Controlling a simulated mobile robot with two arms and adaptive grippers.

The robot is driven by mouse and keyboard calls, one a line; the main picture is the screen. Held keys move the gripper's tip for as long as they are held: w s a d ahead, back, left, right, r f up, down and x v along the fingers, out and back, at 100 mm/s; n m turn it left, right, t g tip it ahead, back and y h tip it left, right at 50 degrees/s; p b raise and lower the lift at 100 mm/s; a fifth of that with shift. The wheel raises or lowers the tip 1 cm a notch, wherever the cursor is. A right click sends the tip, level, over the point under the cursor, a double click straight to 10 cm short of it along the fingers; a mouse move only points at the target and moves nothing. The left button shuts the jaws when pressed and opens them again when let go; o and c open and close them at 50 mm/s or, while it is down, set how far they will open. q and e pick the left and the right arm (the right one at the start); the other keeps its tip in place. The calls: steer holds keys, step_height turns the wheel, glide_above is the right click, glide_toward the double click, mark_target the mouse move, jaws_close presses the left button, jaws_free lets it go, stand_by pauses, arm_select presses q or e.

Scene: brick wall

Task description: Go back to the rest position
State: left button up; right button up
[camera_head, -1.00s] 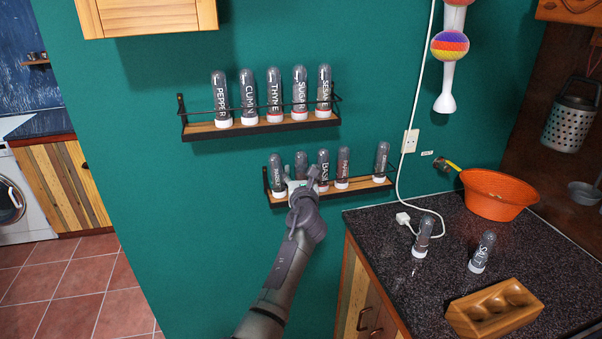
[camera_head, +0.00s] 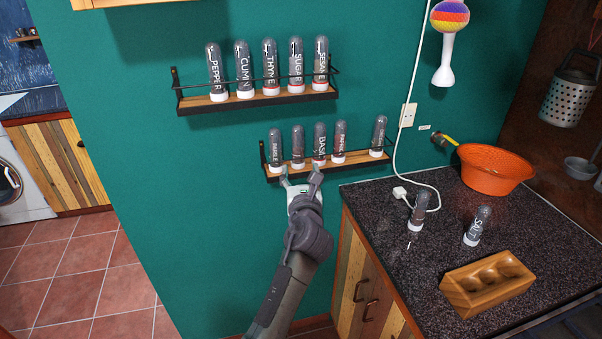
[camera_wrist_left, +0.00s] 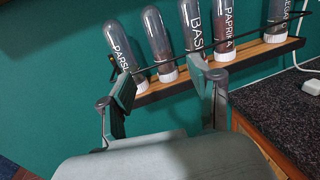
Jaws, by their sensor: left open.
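My left gripper (camera_head: 300,177) is open and empty, just in front of and below the lower spice shelf (camera_head: 350,161). In the left wrist view its two fingers (camera_wrist_left: 165,92) stand apart with nothing between them. Behind it on the shelf stand several upright spice tubes: parsley (camera_head: 276,151), an unread one (camera_head: 298,147), basil (camera_head: 319,144), paprika (camera_head: 340,142), and one apart at the right end (camera_head: 379,136). My right gripper is not in view.
An upper shelf (camera_head: 300,97) holds several spice tubes. The dark counter (camera_head: 380,215) at right carries a wooden holder (camera_head: 487,284), a salt tube (camera_head: 477,226), another tube (camera_head: 418,211), a white cable plug (camera_head: 400,192) and an orange basket (camera_head: 495,169). The floor at left (camera_head: 75,275) is clear.

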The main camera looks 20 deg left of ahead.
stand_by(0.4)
arm_select(q)
steer(key=s+d+f+n+g+h, duration=0.1)
steer(key=s+f+n+g+h, duration=0.1)
steer(key=f, duration=1)
steer(key=s+d+f+n+g+h, duration=0.2)
steer(key=f+n, duration=0.1)
steer(key=f, duration=0.9)
steer(key=s+f+n+g+h, duration=0.15)
steer(key=s+f+n, duration=0.25)
steer(key=s+f, duration=0.5)
steer(key=s+f+n+g+h, duration=0.1)
steer(key=s+f+n+g, duration=0.35)
steer(key=f, duration=0.85)
steer(key=s+a+f+n+g, duration=0.1)
steer(key=s+f+n, duration=0.4)
steer(key=s, duration=0.9)
steer(key=s+a+f+n+g, duration=0.2)
steer(key=s+f+n, duration=0.3)
steer(key=s, duration=0.9)
steer(key=s+a+f+n+g, duration=0.2)
steer(key=s+f+n, duration=0.3)
steer(key=s, duration=0.9)
step_height(320, 180, down, 3)
steer(key=shift+f+g+h, duration=0.2)
steer(key=shift+g+h, duration=0.15)
steer(key=shift+g, duration=0.05)
